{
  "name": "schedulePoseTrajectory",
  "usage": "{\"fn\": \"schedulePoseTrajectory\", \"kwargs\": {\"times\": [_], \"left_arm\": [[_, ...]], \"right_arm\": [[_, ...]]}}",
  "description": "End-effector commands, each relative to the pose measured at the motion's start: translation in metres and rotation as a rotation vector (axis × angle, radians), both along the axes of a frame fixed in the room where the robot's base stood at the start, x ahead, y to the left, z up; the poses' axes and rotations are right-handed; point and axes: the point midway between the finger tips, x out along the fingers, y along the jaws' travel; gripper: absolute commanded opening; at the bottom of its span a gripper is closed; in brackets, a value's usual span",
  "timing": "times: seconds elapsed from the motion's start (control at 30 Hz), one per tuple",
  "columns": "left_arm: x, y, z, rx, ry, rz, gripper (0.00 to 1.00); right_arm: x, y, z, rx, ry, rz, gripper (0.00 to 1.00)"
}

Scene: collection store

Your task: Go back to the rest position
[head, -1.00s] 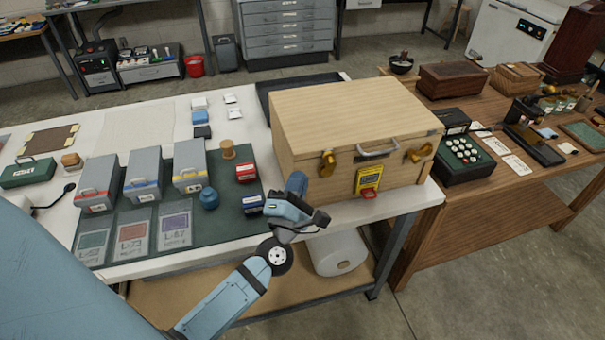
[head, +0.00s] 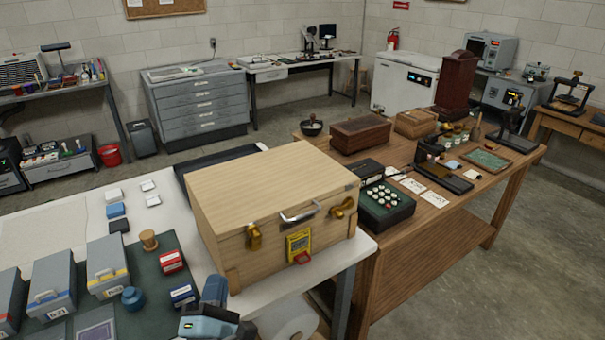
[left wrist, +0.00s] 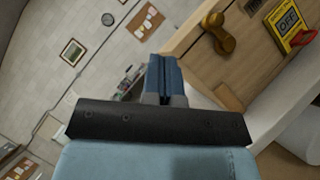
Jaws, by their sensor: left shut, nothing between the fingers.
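My left gripper (head: 214,291) is at the bottom of the head view, in front of the wooden crate's lower left corner. In the left wrist view its fingers (left wrist: 166,78) are together with nothing between them. The wooden crate (head: 270,195) stands shut on the white table, with brass latches, a metal handle and a yellow tag (head: 299,244) with a red part on its front. In the left wrist view the crate front (left wrist: 200,65) is to the right of the fingers, and a gap seems to lie between them. My right gripper is in neither view.
A dark green mat (head: 152,262) with grey boxes (head: 107,268), a blue jar (head: 133,298) and small red and blue boxes lies left of the crate. A wooden table (head: 400,250) with a keypad box (head: 386,206) stands to the right. Open floor (head: 540,260) lies beyond it.

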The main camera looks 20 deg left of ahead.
Motion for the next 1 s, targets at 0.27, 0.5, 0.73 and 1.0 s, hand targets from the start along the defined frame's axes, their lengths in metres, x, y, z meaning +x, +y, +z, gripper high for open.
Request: {"fn": "schedulePoseTrajectory", "kwargs": {"times": [0.27, 0.5, 0.73, 1.0], "left_arm": [[-0.008, -0.042, -0.039, 0.525, 0.182, -0.098, 0.0], [-0.057, -0.086, -0.158, 1.553, 0.472, -0.347, 0.0], [-0.1, -0.08, -0.223, 2.082, 0.579, -0.526, 0.0], [-0.104, -0.078, -0.229, 2.135, 0.586, -0.544, 0.0]], "right_arm": [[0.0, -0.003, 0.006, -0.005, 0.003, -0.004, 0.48], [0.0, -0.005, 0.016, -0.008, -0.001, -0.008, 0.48], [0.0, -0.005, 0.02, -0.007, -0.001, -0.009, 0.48], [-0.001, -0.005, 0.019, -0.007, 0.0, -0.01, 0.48]]}}
